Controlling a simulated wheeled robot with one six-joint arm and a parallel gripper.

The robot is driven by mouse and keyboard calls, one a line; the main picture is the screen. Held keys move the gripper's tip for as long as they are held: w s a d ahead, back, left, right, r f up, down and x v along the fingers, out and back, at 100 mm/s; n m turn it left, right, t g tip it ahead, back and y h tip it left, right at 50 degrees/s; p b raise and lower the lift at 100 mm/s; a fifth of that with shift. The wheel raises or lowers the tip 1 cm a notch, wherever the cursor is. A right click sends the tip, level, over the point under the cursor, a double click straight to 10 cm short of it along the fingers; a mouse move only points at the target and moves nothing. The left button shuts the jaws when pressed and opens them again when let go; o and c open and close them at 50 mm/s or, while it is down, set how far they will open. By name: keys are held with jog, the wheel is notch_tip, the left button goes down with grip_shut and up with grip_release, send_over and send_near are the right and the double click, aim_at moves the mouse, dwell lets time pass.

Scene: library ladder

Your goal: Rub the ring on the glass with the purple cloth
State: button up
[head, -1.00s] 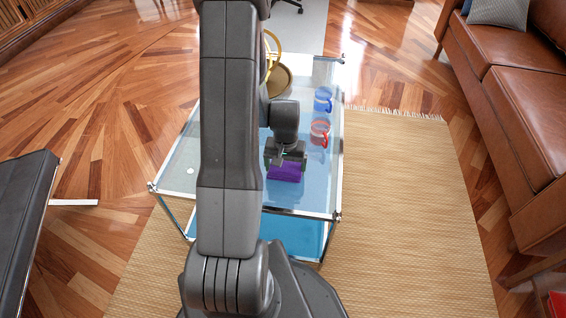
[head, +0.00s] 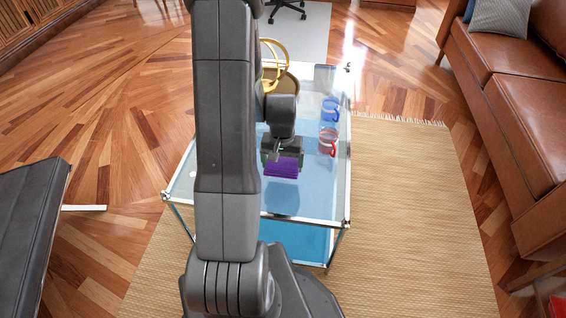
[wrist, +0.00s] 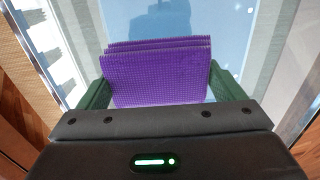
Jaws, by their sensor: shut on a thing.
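My gripper (head: 282,158) is shut on the purple cloth (head: 282,167), a folded, waffle-textured pad. In the wrist view the cloth (wrist: 158,75) sits between the two green fingers. The cloth hangs over the near middle of the glass table top (head: 240,203). It looks a little above the glass, with a dark patch on the surface below it. I cannot make out a ring on the glass; my arm hides part of the left side. A small pale spot shows on the glass at left.
A blue mug (head: 329,111) and a red mug (head: 327,143) stand on the table's right side. A brown sofa (head: 515,95) is at right, a dark seat (head: 32,215) at left.

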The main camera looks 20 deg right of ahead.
jog(key=shift+r+p, duration=0.75)
jog(key=shift+r, duration=0.6)
